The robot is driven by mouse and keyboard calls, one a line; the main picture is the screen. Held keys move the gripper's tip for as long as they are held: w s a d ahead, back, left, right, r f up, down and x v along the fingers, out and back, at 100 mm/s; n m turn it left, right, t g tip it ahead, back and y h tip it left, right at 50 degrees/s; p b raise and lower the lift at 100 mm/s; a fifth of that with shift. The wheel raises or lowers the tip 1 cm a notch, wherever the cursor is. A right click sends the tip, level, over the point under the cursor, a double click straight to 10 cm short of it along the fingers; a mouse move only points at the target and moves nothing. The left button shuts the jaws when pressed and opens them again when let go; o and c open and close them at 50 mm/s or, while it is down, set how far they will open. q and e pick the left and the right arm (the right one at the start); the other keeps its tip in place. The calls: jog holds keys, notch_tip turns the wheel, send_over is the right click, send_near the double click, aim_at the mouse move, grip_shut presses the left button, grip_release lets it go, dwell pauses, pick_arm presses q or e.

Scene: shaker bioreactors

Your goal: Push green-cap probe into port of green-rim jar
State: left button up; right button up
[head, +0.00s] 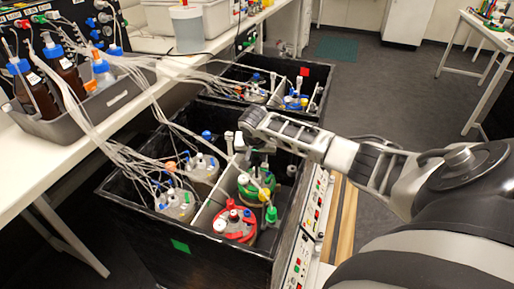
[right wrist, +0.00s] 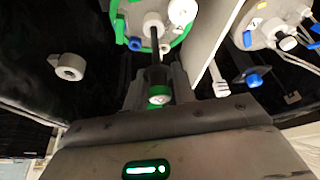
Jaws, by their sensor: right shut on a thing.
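The green-rim jar (head: 243,186) stands in the near black box, behind the red-rim jar (head: 233,226). Its green rim (right wrist: 121,22) and a white port (right wrist: 152,27) show at the top of the right wrist view. My right gripper (right wrist: 160,78) is shut on the green-cap probe (right wrist: 154,45), whose dark shaft runs to the white port. The shaft's end meets the port in that view; how deep it sits is hidden. In the head view my right gripper (head: 262,160) points down over the green-rim jar and hides the probe. My left gripper is not in view.
The near black box (head: 190,250) has a grey divider (head: 212,206) beside the jars. Two more jars with tubing stand left of it. A second black box (head: 240,72) stands behind. A bench (head: 60,140) with bottles runs along the left.

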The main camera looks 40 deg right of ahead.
aim_at(257, 172)
jog(key=shift+f, duration=0.5)
dwell(0.6)
jog(key=shift+f, duration=0.75)
dwell(0.6)
jog(key=shift+f+b, duration=0.5)
jog(key=shift+f, duration=0.3)
dwell(0.8)
jog(key=shift+f, duration=0.65)
dwell(0.6)
jog(key=shift+f+b, duration=0.6)
jog(key=shift+f, duration=0.4)
dwell(0.8)
